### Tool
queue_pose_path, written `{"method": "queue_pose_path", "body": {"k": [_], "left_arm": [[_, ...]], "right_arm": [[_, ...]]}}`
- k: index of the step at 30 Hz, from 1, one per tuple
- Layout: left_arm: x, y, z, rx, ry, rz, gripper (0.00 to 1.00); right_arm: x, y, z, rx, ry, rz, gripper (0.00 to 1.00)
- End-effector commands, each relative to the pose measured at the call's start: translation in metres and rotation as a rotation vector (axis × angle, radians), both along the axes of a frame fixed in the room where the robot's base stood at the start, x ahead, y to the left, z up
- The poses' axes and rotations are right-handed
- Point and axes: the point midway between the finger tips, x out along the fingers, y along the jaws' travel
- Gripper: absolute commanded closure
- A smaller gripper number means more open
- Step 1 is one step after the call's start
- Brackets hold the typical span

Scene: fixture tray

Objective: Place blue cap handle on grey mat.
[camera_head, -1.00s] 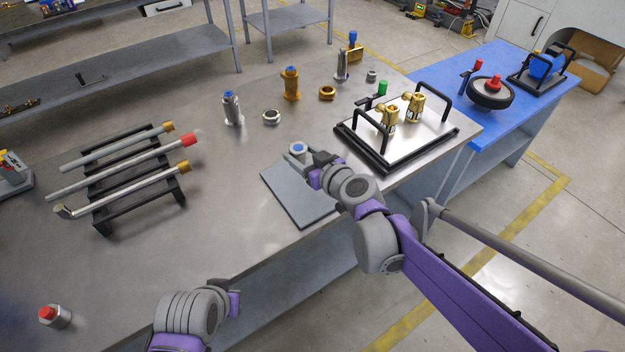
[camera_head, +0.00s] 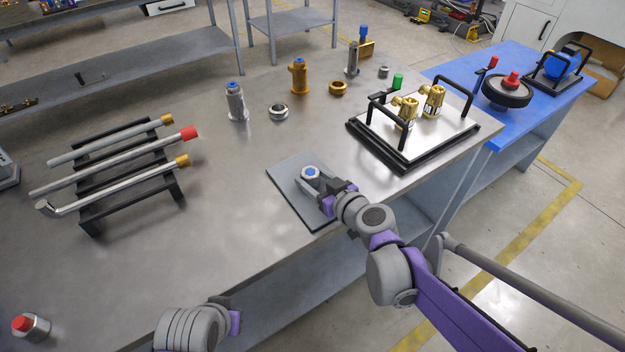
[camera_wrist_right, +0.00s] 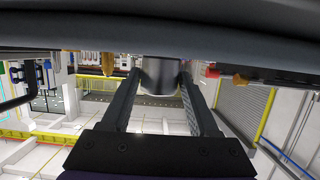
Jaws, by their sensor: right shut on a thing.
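The blue cap handle (camera_head: 311,172), a metal piece with a blue top, is upright over the grey mat (camera_head: 285,180). My right gripper (camera_head: 313,183) is shut on it. In the right wrist view its grey metal body (camera_wrist_right: 160,76) sits between the two dark fingers (camera_wrist_right: 158,100). I cannot tell whether its base touches the mat. The mat lies flat near the table's front edge, its right part partly hidden by my right gripper. My left arm's end (camera_head: 222,303) is at the bottom, away from the mat; its jaws do not show clearly.
A tray (camera_head: 430,130) with black handles and brass fittings stands right of the mat. Behind are a blue-topped steel piece (camera_head: 236,102), a gold one (camera_head: 298,77) and rings. A rack (camera_head: 130,180) of tubes stands left. A red-capped piece (camera_head: 30,327) is front left.

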Motion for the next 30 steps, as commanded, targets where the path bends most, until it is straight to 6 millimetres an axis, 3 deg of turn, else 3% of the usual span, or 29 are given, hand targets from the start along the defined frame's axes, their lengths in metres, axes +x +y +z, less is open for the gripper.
{"method": "queue_pose_path", "body": {"k": [6,7,12,30], "left_arm": [[0.0000,0.0000,-0.0011,0.000,0.000,0.000,1.00],[0.0000,0.0000,-0.0012,0.000,0.000,0.000,1.00],[0.0000,0.0000,-0.0007,0.000,0.000,0.000,1.00],[0.0003,0.0000,0.0052,0.000,-0.002,0.000,1.00]], "right_arm": [[0.0002,-0.0001,-0.0027,0.001,0.000,-0.001,1.00],[0.0003,-0.0001,-0.0031,0.000,0.000,-0.001,0.37],[0.0002,-0.0001,-0.0023,0.000,0.000,-0.001,0.09],[-0.0010,0.0016,0.0050,0.001,0.000,-0.001,0.09]]}}
